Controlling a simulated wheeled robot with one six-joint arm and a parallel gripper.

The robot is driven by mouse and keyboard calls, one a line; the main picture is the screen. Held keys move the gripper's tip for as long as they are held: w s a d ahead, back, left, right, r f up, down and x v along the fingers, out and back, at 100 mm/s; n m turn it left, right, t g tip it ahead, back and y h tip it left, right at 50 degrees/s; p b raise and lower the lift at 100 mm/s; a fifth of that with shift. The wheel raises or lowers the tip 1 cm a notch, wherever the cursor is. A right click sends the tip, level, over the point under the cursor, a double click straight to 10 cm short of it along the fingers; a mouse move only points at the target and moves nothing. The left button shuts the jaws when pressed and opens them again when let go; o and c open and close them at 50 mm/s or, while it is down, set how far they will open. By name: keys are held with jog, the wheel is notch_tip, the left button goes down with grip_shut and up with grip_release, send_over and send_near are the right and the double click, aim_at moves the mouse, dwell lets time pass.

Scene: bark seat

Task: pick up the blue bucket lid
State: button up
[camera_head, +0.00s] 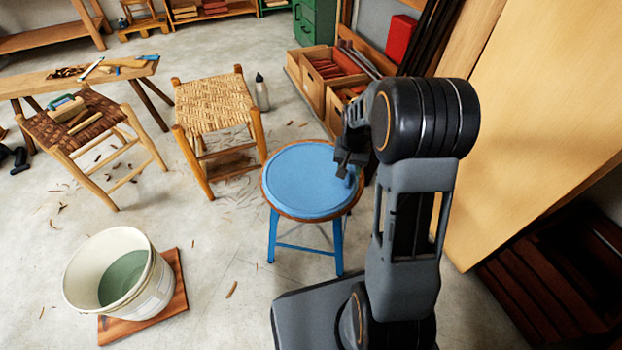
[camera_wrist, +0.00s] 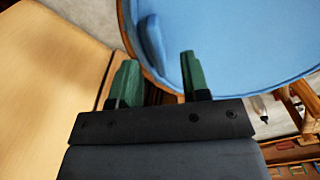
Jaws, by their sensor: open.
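The blue bucket lid (camera_head: 305,185) is a wide, flat disc lying on the round seat of a blue-legged stool (camera_head: 340,235), with the brown seat edge showing around it. The lid fills the upper right of the wrist view (camera_wrist: 235,50), where a small raised blue tab (camera_wrist: 153,42) stands near its edge. My gripper (camera_head: 345,172) is over the right side of the lid in the head view. In the wrist view, its two green-tipped fingers (camera_wrist: 158,68) are apart and empty, with the tab ahead of the gap between them. I cannot tell the remaining distance.
A white bucket (camera_head: 150,295) with greenish contents stands on a wooden board at lower left. A woven stool (camera_head: 213,105) and a darker stool (camera_head: 75,125) holding tools stand behind. Wooden crates (camera_head: 325,75) and a large tan panel (camera_head: 540,120) are close on the right.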

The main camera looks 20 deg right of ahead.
aim_at(349, 174)
notch_tip(349, 174, down, 4)
jog(key=shift+r+b, duration=0.15)
jog(key=shift+b, duration=0.6)
jog(key=shift+r, duration=0.1)
grip_shut()
